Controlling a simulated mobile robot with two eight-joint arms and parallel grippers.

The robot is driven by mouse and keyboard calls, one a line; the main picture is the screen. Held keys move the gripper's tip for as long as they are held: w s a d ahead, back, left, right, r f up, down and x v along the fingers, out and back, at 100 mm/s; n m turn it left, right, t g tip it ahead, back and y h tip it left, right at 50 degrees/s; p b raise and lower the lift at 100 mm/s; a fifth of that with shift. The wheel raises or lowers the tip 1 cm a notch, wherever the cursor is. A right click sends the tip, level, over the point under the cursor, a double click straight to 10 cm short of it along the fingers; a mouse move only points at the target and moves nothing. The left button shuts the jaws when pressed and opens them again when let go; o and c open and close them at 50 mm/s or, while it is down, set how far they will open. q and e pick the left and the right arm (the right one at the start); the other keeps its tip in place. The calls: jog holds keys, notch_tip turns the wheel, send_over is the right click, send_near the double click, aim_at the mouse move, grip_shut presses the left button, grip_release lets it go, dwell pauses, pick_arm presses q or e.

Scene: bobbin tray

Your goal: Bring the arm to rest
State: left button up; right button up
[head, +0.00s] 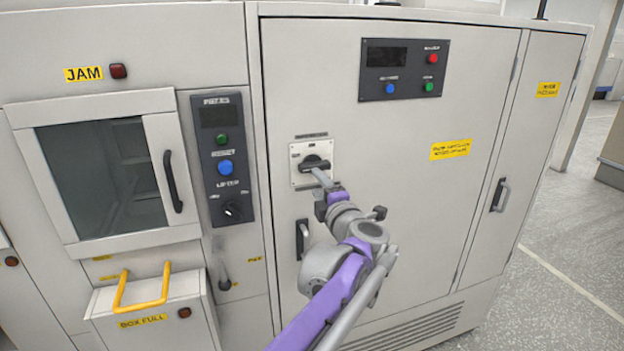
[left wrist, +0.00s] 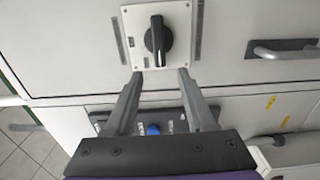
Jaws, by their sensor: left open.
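My left arm, purple and grey, reaches up to a grey cabinet door. My left gripper (head: 321,177) is in front of a black rotary switch (head: 314,162) on a square pale plate (head: 298,180). In the left wrist view the left gripper (left wrist: 160,76) is open and empty. Its two fingers point at the plate, and the black switch knob (left wrist: 158,42) stands just beyond the fingertips, roughly in line with the gap. The fingertips look close to the plate's edge; I cannot tell whether they touch it. My right gripper is not in view.
A door handle (head: 302,238) sits below the switch; one shows in the left wrist view (left wrist: 285,51). A button panel (head: 222,160) and a window door (head: 110,175) are left. A box with a yellow handle (head: 142,290) juts out lower left. Open floor (head: 570,240) lies right.

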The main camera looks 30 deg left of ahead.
pick_arm(q)
jog(key=shift+v, duration=0.95)
jog(key=s+d+f+m+t+h, duration=0.1)
jog(key=d+m+t+h, duration=0.5)
jog(key=d+m+h, duration=0.5)
jog(key=s+d+f+m+g+h, duration=0.2)
jog(key=s+d+f+m+h, duration=0.2)
jog(key=s+d+f+m, duration=0.35)
jog(key=s+a+f+m+g, duration=0.2)
jog(key=s+f+m+g, duration=0.2)
jog(key=s+f, duration=0.6)
jog(key=s+a+f+m+g+y+p, duration=0.1)
jog(key=s+f+m+g, duration=0.4)
jog(key=s+f, duration=0.6)
jog(key=shift+a+f+g, duration=0.6)
jog(key=shift+a+f, duration=0.05)
jog(key=shift+f, duration=0.25)
jog(key=shift+m, duration=0.25)
